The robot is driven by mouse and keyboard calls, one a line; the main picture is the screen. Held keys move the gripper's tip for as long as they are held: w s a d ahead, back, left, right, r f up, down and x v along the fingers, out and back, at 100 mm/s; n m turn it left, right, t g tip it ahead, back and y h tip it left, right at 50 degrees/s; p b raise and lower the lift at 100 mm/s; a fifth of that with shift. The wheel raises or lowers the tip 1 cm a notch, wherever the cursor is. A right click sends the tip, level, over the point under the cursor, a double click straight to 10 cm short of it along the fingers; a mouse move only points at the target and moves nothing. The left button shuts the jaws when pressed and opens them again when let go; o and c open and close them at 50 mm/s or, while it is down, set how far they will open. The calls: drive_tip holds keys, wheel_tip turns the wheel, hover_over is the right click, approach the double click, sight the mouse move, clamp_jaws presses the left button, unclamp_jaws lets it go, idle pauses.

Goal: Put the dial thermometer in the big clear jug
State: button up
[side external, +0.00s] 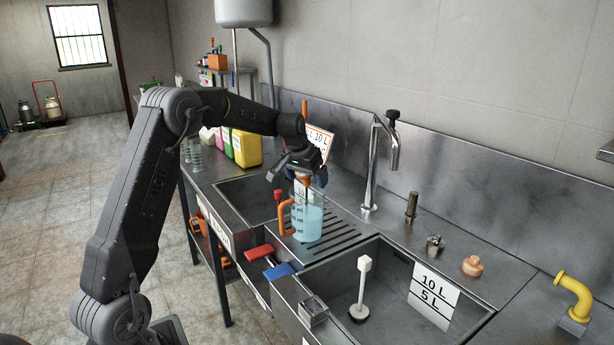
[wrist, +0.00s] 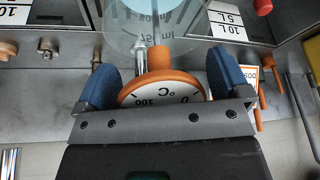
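The big clear jug (side external: 308,224) stands upright on the ribbed drainer between the two sink basins. It has an orange handle and holds pale blue liquid; its marked wall also shows in the wrist view (wrist: 150,22). My gripper (side external: 305,174) is above the jug's mouth, pointing down. In the wrist view its blue fingers (wrist: 163,82) press on both sides of the dial thermometer (wrist: 160,94). The thermometer has an orange rim and a white °C dial. Its orange stem extends toward the jug; the tip is hidden, so I cannot tell its depth.
A grey tap (side external: 372,165) rises behind the drainer. The right basin holds a white plunger-like tool (side external: 361,290) and a 10 L / 5 L label (side external: 433,296). An orange-edged sign (side external: 320,140) stands behind my gripper. Red (side external: 259,253) and blue (side external: 280,271) handles lie at the front edge.

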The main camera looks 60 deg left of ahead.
drive_tip(key=shift+o, duration=0.3)
drive_tip(key=shift+r, duration=0.15)
drive_tip(key=v, duration=1.2)
drive_tip(key=s+d+r+m, duration=0.1)
drive_tip(key=s+d, duration=0.4)
drive_tip(key=d, duration=0.3)
drive_tip(key=s+d+r+m, duration=0.1)
drive_tip(key=s+d, duration=0.4)
drive_tip(key=d, duration=0.3)
drive_tip(key=s+d+f, duration=0.2)
drive_tip(key=s+d, duration=0.1)
drive_tip(key=s, duration=0.2)
drive_tip(key=s+d+f+m+t+h, duration=0.1)
drive_tip(key=s+d+f, duration=0.1)
drive_tip(key=s+d, duration=0.2)
drive_tip(key=s+d+f+m, duration=0.1)
drive_tip(key=s+d+f, duration=0.2)
drive_tip(key=s, duration=0.4)
drive_tip(key=shift+s+d+h, duration=0.15)
drive_tip(key=shift+d+h, duration=0.1)
drive_tip(key=shift+h, duration=0.15)
